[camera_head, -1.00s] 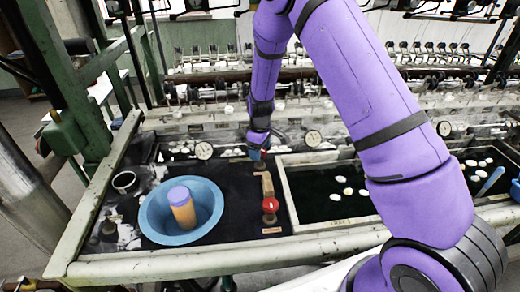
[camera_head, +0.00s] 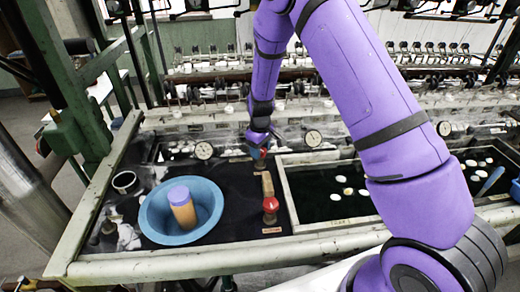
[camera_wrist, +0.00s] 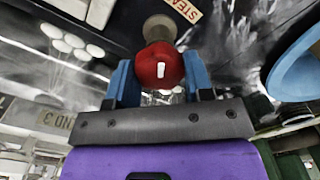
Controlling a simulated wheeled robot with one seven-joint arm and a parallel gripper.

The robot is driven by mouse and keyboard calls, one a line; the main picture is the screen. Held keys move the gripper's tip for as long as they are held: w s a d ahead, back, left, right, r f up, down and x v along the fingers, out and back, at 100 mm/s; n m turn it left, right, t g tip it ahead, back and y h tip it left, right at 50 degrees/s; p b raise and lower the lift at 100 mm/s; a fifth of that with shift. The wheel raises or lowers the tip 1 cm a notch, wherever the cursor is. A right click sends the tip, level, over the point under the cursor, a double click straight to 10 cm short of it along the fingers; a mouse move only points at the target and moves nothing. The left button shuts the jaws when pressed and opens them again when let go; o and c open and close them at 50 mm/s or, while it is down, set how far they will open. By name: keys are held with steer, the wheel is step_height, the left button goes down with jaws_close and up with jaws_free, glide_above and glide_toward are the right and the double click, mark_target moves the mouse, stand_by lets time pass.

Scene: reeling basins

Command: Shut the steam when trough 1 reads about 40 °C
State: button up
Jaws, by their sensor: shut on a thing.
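My gripper (camera_wrist: 159,82) has its two blue fingers on either side of a red knob (camera_wrist: 158,64) in the wrist view, shut on it. The knob sits on a pale round stem beside a plate lettered STEA, partly cut off. In the head view my gripper (camera_head: 258,150) is at the back of the dark bench top, with a bit of red at its tip. Round white dials stand along the back: a left one (camera_head: 204,151), a middle one (camera_head: 313,138) and a right one (camera_head: 444,128). Their readings are too small to make out.
A blue basin (camera_head: 150,222) holds an orange cylinder with a lilac top (camera_head: 182,207). A second red knob (camera_head: 270,204) stands at the front. A dark trough (camera_head: 310,208) with pale cocoons lies right of it. A green post (camera_head: 65,80) rises at left.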

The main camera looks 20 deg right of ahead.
steer(key=m, duration=0.6)
stand_by(0.6)
steer(key=o, duration=0.9)
step_height(320, 180, up, 11)
steer(key=shift+f, duration=0.1)
